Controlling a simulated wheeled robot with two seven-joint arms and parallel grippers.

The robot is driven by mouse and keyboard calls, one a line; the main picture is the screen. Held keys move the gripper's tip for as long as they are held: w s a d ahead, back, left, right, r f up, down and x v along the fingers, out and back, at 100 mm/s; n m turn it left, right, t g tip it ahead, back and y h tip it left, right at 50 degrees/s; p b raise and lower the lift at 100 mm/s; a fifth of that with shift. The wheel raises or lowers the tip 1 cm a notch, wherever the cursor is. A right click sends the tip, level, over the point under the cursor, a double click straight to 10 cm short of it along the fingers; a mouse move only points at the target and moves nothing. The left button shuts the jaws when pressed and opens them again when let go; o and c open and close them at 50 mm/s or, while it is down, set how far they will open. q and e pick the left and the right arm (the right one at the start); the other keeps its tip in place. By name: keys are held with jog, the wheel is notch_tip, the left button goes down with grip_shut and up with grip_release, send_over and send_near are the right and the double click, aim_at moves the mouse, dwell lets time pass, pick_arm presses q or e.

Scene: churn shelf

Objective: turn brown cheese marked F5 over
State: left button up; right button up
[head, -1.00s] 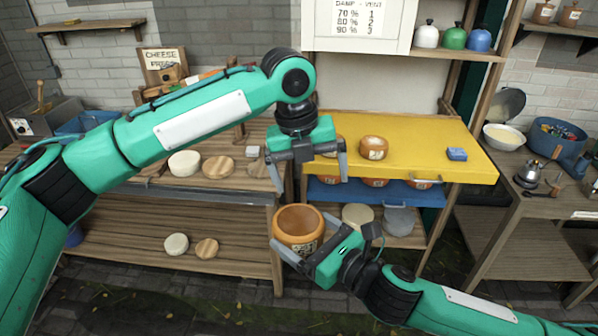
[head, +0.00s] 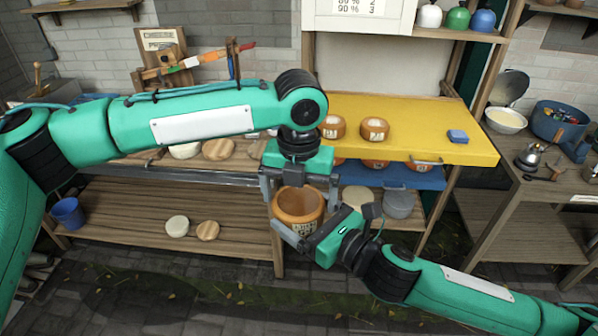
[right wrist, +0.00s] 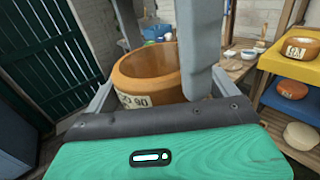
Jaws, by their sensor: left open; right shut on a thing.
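A brown, round, hollow-looking tub (head: 297,204) with a pale label is held in my right gripper (head: 306,228). In the right wrist view the tub (right wrist: 150,72) appears upright, and its label seems to end in "2 90". My left gripper (head: 299,188) is open just above the tub, fingers pointing down on both sides of its rim; I cannot tell whether they touch it. I cannot read an F5 mark on either.
More brown cheeses (head: 376,164) sit on the blue shelf (head: 425,180) below, partly hidden. A blue block (head: 457,136) lies on the yellow shelf. A pale cheese (head: 355,198) and a grey pot (head: 398,204) stand lower. A wooden bench (head: 125,205) is at left.

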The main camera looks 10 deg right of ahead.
pick_arm(q)
jog(key=shift+f, duration=1.35)
jog(key=shift+c, duration=0.4)
jog(key=c, duration=0.7)
jog(key=shift+r, duration=0.1)
jog(key=shift+c, duration=1.2)
pick_arm(e)
jog(key=o, duration=0.8)
